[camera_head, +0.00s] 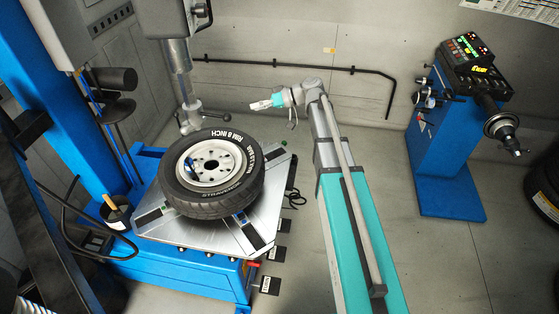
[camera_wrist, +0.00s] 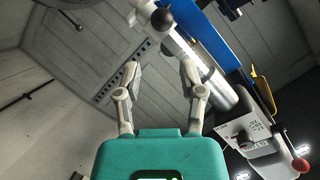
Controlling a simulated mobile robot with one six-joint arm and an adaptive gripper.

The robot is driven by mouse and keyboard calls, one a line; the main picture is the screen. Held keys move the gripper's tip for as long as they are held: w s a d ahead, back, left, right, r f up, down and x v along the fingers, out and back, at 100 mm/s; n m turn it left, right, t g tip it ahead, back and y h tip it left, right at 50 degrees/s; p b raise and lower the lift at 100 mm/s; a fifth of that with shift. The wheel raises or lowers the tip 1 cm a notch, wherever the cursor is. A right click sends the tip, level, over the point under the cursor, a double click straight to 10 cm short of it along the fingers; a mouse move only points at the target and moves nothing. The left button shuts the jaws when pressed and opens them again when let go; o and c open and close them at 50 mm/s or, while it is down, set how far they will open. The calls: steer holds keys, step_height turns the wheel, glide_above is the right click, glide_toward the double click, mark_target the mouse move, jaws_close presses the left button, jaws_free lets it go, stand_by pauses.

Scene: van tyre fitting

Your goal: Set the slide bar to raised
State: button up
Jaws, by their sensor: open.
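The slide bar (camera_head: 181,82) is a bright metal column hanging from the tyre changer's upper arm. Its lower end carries a metal head (camera_head: 190,118) with dark-tipped levers, low behind the far edge of the tyre. I cannot tell whether the head touches the tyre. My gripper (camera_head: 262,104) is open and empty, to the right of the head and apart from it, pointing left. In the wrist view my gripper (camera_wrist: 158,67) has its two fingers spread. The silver bar (camera_wrist: 214,84) and its pale, dark-tipped head (camera_wrist: 163,20) show beyond the fingers.
A tyre on a rim (camera_head: 212,172) lies on the changer's metal turntable (camera_head: 180,235). The blue changer column (camera_head: 65,110) stands at left. A blue wheel balancer (camera_head: 440,145) stands at right. A black rail (camera_head: 300,66) runs along the back wall. Floor beside my arm is clear.

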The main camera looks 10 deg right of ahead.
steer(key=s+d+f+m+g+h+p, duration=0.1)
steer(key=s+d+f+m+h, duration=0.1)
steer(key=s+f+h, duration=0.3)
steer(key=s+d+f+m+g+h+p, duration=0.1)
steer(key=s+f+h, duration=0.4)
steer(key=s, duration=0.6)
steer(key=shift+s+d+f+m+h, duration=0.15)
steer(key=shift+d+f+m+h, duration=0.1)
steer(key=shift+d+m+h, duration=0.5)
steer(key=shift+a, duration=0.25)
